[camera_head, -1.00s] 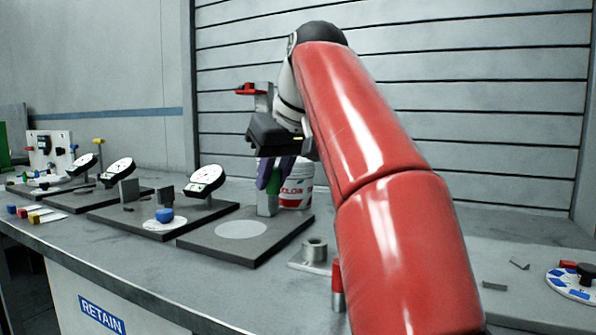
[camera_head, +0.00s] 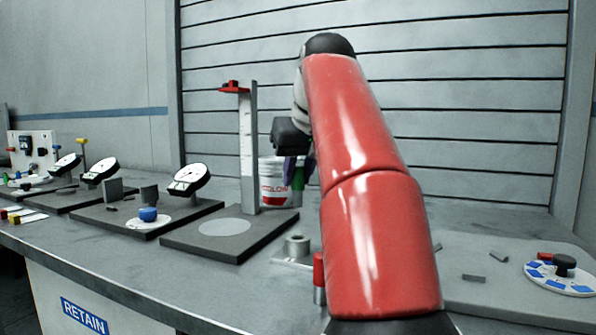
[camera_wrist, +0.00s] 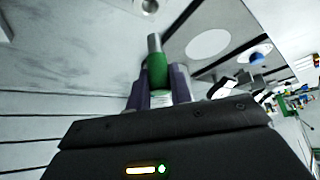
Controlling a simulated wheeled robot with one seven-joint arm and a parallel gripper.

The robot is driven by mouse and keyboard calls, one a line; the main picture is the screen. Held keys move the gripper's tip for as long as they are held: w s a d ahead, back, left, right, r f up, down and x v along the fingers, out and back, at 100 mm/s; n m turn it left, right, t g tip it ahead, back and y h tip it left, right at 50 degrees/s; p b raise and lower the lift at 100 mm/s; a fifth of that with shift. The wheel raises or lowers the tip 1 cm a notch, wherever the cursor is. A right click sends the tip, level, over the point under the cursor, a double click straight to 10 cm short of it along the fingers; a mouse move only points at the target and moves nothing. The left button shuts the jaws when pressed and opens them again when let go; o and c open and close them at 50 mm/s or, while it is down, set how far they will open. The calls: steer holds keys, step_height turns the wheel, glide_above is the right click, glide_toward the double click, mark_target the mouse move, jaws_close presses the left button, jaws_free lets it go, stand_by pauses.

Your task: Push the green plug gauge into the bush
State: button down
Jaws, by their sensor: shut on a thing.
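The green plug gauge (camera_wrist: 158,68) is held between the purple fingers of my gripper (camera_wrist: 160,90), with its grey pin pointing away from the jaws. In the head view a little of the green handle (camera_head: 298,178) shows beside the gripper (camera_head: 291,170), partly behind my red arm. The bush (camera_head: 297,246) is a grey ring on a light plate on the bench. It also shows at the top edge of the wrist view (camera_wrist: 148,6). The gauge is above the bench, apart from the bush.
A red-handled gauge (camera_head: 319,272) stands close to the bush, beside my arm. A tall post (camera_head: 248,150) on a dark base (camera_head: 190,238) and a white bucket (camera_head: 272,182) stand to the left and behind. Dial gauges line the left; a blue-and-white disc (camera_head: 558,275) lies right.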

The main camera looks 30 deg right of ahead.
mark_target(300, 189)
steer(key=shift+f+b, duration=1.75)
steer(key=shift+f, duration=0.6)
steer(key=shift+p, duration=0.55)
steer(key=shift+f+b, duration=1.65)
steer(key=shift+f, duration=0.5)
steer(key=c, duration=1.2)
jaws_free()
steer(key=shift+r, duration=0.15)
steer(key=p+v, duration=0.3)
steer(key=v, duration=0.4)
steer(key=shift+s+r, duration=0.2)
steer(key=shift+r, duration=0.05)
steer(key=shift+a, duration=0.15)
